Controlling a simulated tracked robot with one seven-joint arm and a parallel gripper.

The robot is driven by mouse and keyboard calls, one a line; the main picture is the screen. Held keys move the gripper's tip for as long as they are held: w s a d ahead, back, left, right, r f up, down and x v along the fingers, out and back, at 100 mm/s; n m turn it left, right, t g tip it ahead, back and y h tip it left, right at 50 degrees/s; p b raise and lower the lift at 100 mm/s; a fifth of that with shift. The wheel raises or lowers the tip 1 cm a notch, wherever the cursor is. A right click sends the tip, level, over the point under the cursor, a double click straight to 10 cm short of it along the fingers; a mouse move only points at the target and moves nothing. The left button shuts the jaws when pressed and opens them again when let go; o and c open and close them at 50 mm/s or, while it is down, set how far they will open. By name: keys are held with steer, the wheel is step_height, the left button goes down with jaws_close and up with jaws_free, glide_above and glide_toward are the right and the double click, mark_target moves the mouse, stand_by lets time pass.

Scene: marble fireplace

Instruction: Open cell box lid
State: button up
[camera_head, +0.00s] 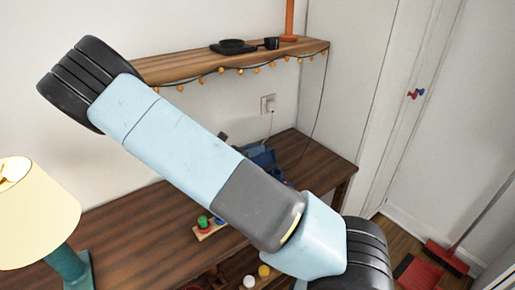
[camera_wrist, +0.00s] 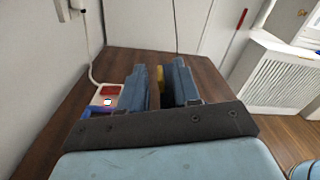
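My gripper (camera_wrist: 157,84) shows in the wrist view with its two blue-grey fingers apart, low over the brown wooden table. A small red and white thing with a bright square (camera_wrist: 107,97) is just left of the fingers, with a blue edge (camera_wrist: 97,112) below it. This may be the cell box, but its lid cannot be made out. A small yellow patch (camera_wrist: 160,74) shows beyond the gap between the fingers. In the head view, a dark blue shape (camera_head: 262,156) shows on the table behind my arm, partly hidden. My gripper cannot be made out there.
The wooden table (camera_head: 150,215) runs along the wall, with a lamp (camera_head: 70,265) at the left. A small board with red and green pieces (camera_head: 207,226) lies on it. A shelf (camera_head: 185,66) hangs above. A cord runs from the wall socket (camera_head: 268,103).

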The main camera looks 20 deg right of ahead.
steer(key=shift+x, duration=0.9)
steer(key=shift+c, duration=0.5)
jaws_close()
stand_by(0.4)
